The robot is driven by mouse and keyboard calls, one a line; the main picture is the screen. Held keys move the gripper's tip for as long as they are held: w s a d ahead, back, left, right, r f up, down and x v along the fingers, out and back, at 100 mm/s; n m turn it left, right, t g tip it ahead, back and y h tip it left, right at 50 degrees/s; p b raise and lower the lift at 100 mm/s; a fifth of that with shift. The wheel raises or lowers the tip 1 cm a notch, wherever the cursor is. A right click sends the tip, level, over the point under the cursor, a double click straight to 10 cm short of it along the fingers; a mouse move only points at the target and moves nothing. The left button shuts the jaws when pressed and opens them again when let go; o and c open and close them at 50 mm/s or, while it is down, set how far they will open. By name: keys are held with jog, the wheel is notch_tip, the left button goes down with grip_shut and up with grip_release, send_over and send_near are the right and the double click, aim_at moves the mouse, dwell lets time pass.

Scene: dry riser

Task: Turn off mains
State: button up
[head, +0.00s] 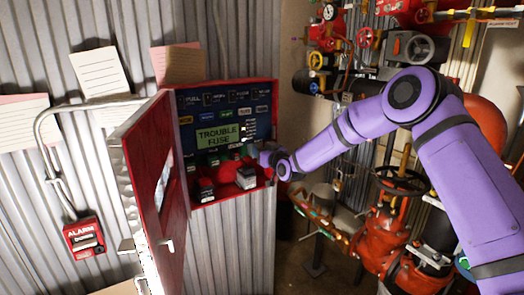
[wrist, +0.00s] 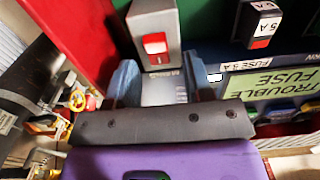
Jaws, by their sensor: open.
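The red panel cabinet (head: 235,92) is open, with its red door (head: 150,180) swung out to the left. Inside, a green display (head: 217,136) reads TROUBLE FUSE; it also shows in the wrist view (wrist: 275,85). A grey switch box (head: 246,178) sits low at the right inside the cabinet. In the wrist view the grey box (wrist: 140,22) carries a red rocker switch (wrist: 155,43). My gripper (wrist: 158,78) is open, its two blue-grey fingers to either side of the box's near end. I cannot tell whether they touch it. In the head view my gripper (head: 262,155) is at the cabinet's right side.
A fuse marked 5 A (wrist: 258,22) sits beside the box in the wrist view. Red pipes and valves with a dark handwheel (head: 402,180) crowd the right. A red alarm box (head: 84,237) and paper notes (head: 100,73) hang on the corrugated wall at left.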

jog(key=shift+w+a, duration=0.15)
jog(key=shift+w, duration=0.05)
grip_shut()
jog(key=shift+s+f+t+y, duration=0.1)
jog(key=shift+f+t+y, duration=0.15)
jog(key=shift+t+y, duration=0.4)
jog(key=shift+s+f+t+y, duration=0.1)
jog(key=shift+f+t+y, duration=0.1)
jog(key=shift+t+y, duration=0.45)
grip_release()
